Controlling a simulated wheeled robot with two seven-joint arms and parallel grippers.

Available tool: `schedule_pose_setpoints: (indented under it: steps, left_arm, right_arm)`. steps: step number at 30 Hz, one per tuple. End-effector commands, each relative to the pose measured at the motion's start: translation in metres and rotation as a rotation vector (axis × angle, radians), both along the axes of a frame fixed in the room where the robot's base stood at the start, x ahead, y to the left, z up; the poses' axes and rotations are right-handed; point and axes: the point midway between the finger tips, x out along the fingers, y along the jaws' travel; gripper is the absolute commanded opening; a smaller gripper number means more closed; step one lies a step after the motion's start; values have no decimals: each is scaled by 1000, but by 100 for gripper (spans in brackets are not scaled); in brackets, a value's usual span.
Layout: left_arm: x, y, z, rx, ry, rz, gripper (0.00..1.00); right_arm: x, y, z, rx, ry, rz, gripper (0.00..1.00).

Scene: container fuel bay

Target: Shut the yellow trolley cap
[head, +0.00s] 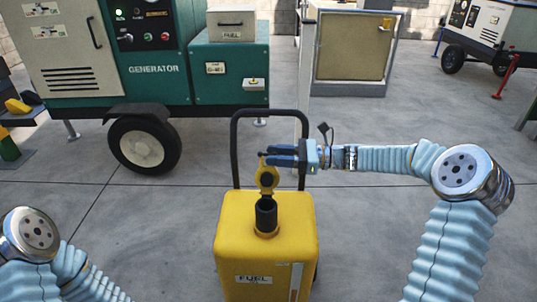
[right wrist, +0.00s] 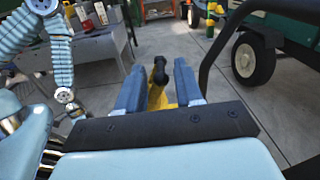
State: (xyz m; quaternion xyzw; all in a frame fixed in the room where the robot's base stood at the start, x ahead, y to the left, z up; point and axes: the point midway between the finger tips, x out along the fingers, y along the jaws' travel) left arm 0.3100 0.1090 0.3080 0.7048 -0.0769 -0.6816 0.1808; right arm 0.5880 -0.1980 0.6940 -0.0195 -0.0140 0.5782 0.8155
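The yellow fuel trolley (head: 255,240) stands in the lower middle of the head view, with a black filler neck (head: 266,217) on top. Its yellow cap (head: 267,179) stands raised above and behind the neck, open. My right gripper (head: 281,155) reaches in from the right, its blue fingers level with the cap's upper end. In the right wrist view its fingers (right wrist: 159,88) are apart, with black and yellow parts showing between and beyond them; I cannot tell whether they touch the cap. My left arm shows at lower left in the head view, its gripper out of frame.
The trolley's black handle (head: 236,150) rises behind the cap, close to my right gripper. A green generator (head: 150,68) with a black wheel (head: 143,146) stands at the back left. A beige cabinet (head: 350,48) stands at the back. The floor to the left and right of the trolley is clear.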

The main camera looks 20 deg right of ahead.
Motion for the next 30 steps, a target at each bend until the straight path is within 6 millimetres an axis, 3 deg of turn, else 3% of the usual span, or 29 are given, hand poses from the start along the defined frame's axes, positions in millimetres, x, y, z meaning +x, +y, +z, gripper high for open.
schedule_pose_setpoints:
  steps: [6,15,22,30]
  left_arm:
    - [0,0,1,0,0,0,0]
    - [0,0,1,0,1,0,0]
    - [0,0,1,0,1,0,0]
    - [0,0,1,0,0,0,0]
  right_arm:
    - [7,20,0,0,1,0,36]
    - [8,22,0,-1,0,0,36]
    - [8,22,0,-1,0,-2,0]
    - [9,21,0,-2,0,-5,0]
